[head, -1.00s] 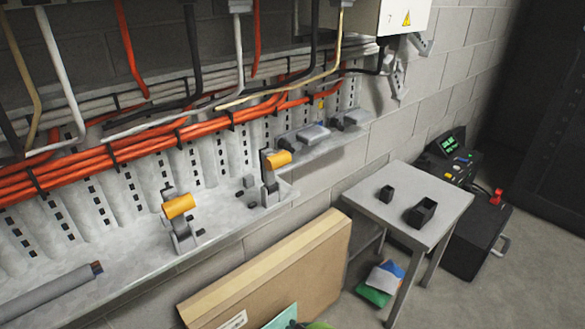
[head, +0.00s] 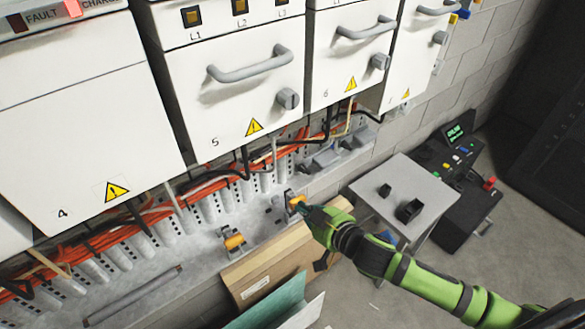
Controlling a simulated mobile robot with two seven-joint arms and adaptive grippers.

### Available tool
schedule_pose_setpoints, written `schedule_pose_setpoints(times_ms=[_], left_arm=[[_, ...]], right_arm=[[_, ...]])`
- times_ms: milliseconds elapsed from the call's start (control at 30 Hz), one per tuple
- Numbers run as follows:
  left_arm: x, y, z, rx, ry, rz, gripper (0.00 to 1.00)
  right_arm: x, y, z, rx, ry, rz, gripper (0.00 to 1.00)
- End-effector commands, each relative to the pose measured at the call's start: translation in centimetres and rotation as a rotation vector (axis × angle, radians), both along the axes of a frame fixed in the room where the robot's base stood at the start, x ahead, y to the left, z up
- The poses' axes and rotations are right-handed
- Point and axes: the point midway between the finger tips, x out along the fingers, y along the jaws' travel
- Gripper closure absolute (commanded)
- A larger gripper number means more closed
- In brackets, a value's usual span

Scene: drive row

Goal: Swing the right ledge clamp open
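The right ledge clamp (head: 291,196) stands on the grey ledge (head: 205,262) with its orange handle up. My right gripper (head: 304,208) reaches in from the lower right, its fingertips at or very close to that orange handle. The fingers are small and overlap the handle, so I cannot tell whether they are shut on it. The left ledge clamp (head: 234,242), also with an orange handle, stands further left on the ledge with nothing at it. My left gripper is not in view.
White numbered cabinets (head: 235,85) with handles overhang the ledge. Orange and black cables (head: 262,162) run behind it. A cardboard panel (head: 262,270) leans below the ledge. A small grey table (head: 420,200) with two black boxes stands right, near a black case (head: 470,185).

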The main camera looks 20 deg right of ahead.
Motion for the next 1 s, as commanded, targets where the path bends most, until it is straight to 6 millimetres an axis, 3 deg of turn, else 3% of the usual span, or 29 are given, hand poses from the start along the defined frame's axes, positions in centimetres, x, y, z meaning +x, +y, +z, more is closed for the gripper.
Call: schedule_pose_setpoints(times_ms=[33,233,500,900,1000], left_arm=[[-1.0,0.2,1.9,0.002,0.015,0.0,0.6],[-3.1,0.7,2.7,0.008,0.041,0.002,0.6],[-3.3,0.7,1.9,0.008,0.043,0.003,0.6],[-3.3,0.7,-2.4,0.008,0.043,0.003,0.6],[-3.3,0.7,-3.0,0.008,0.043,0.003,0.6]], right_arm=[[0.3,-0.3,2.3,-0.003,-0.003,0.004,1.0],[0.8,-0.8,3.7,0.006,-0.01,0.013,1.0],[3.2,0.0,2.6,0.007,-0.014,0.013,1.0],[9.0,2.2,-0.2,0.007,-0.014,0.013,1.0],[9.3,2.2,-0.9,0.003,-0.008,0.013,1.0]])
